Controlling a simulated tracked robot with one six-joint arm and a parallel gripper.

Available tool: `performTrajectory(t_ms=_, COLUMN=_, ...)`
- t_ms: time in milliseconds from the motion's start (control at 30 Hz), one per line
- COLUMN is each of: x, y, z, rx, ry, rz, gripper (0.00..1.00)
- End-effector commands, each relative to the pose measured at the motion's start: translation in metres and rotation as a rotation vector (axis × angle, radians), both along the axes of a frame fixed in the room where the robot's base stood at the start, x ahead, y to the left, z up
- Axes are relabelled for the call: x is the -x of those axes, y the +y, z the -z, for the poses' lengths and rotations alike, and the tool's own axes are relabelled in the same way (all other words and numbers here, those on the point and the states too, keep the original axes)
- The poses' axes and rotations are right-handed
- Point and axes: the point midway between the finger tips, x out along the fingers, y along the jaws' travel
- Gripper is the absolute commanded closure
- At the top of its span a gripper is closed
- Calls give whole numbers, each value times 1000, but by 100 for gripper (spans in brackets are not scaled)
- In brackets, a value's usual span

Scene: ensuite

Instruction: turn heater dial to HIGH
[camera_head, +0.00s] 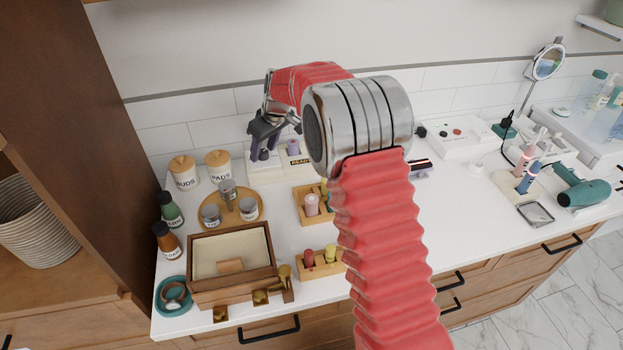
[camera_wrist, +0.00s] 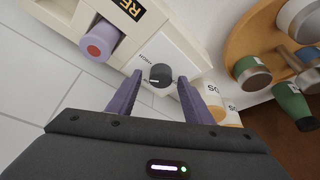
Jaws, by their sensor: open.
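The heater is a white box (camera_head: 265,174) against the tiled wall, with a READY label partly visible in the head view. It fills the upper middle of the wrist view (camera_wrist: 187,48). My gripper (camera_wrist: 159,86) is open, with one purple finger on each side of the dial. I cannot tell whether the fingers touch it. In the head view my gripper (camera_head: 264,152) is in front of the heater and hides the dial.
A lilac cylinder (camera_wrist: 101,40) stands in the heater beside the label. Lidded jars (camera_head: 184,175) and a round wooden tray (camera_head: 207,196) are to the left in the head view. A wooden box (camera_head: 232,283) is at the front. The counter's middle right is fairly clear.

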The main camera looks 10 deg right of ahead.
Motion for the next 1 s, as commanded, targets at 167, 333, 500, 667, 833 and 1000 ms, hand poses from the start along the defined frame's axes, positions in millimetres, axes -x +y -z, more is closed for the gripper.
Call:
performTrajectory(t_ms=167, x=3, y=-3, z=-13, rx=-1, ry=-3, rz=-47, gripper=54)
performTrajectory(t_ms=333, x=11, y=-9, z=-36, rx=-1, ry=-2, rz=-46, gripper=54)
performTrajectory(t_ms=500, x=18, y=-15, z=-57, rx=-1, ry=-2, rz=-45, gripper=54)
performTrajectory(t_ms=667, x=25, y=-21, z=-78, rx=0, ry=-2, rz=-45, gripper=54)
performTrajectory(t_ms=833, x=32, y=-26, z=-100, rx=0, ry=-1, rz=-45, gripper=54)
performTrajectory(t_ms=1000, x=39, y=-31, z=-122, rx=0, ry=-2, rz=-45, gripper=54)
